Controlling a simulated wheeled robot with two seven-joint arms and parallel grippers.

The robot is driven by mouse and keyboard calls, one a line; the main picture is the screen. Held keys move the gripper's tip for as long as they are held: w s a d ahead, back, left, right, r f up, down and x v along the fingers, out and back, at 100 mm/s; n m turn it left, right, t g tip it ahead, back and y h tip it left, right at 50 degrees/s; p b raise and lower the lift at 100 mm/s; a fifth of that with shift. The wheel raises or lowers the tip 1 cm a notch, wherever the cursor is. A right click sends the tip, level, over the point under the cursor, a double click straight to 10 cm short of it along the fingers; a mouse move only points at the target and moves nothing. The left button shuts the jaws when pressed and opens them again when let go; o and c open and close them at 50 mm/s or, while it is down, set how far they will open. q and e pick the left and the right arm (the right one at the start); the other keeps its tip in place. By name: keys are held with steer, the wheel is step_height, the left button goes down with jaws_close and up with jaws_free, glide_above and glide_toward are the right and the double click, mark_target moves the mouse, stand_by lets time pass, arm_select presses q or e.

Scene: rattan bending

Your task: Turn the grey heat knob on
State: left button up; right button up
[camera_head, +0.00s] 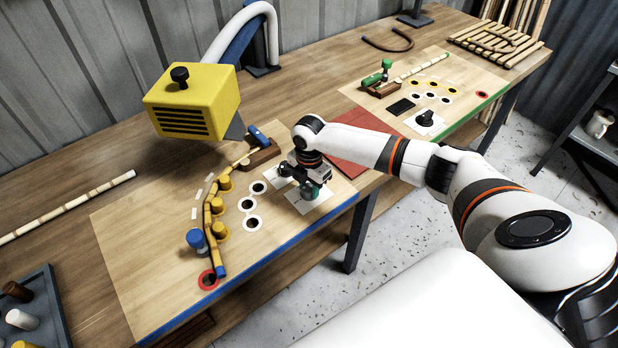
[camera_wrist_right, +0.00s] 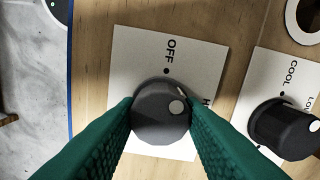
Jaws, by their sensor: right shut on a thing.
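In the right wrist view, the grey heat knob (camera_wrist_right: 160,115) sits on a white card (camera_wrist_right: 135,50) marked OFF, with a partly hidden label starting with H at its right. The knob's white dot lies on its right side, away from the dot under OFF. The green fingers of my right gripper (camera_wrist_right: 158,120) are shut on the knob, one on each side. In the head view, my right gripper (camera_head: 312,190) is down over the white card near the blue front edge, and it hides the knob. My left gripper is not in view.
A black knob (camera_wrist_right: 285,128) on a card marked COOL stands close to the right finger. A yellow heater box (camera_head: 190,100) hangs over the board. A rattan strip curves past yellow pegs (camera_head: 222,181). A red mat (camera_head: 345,148) lies behind my forearm.

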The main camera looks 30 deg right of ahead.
mark_target(310, 187)
steer(key=m+p, duration=0.1)
steer(key=m, duration=0.1)
steer(key=m+p, duration=0.1)
steer(key=m, duration=0.1)
steer(key=m+p, duration=0.1)
steer(key=p, duration=0.1)
steer(key=shift+r+m, duration=0.25)
steer(key=shift+m, duration=0.15)
steer(key=m+p, duration=0.2)
steer(key=m, duration=0.1)
steer(key=shift+m, duration=0.3)
steer(key=shift+f+m+p, duration=0.15)
steer(key=shift+m+p, duration=0.45)
steer(key=shift+m, duration=0.2)
steer(key=o, duration=1)
step_height(310, 187, up, 12)
steer(key=b, duration=0.2)
steer(key=shift+b, duration=0.3)
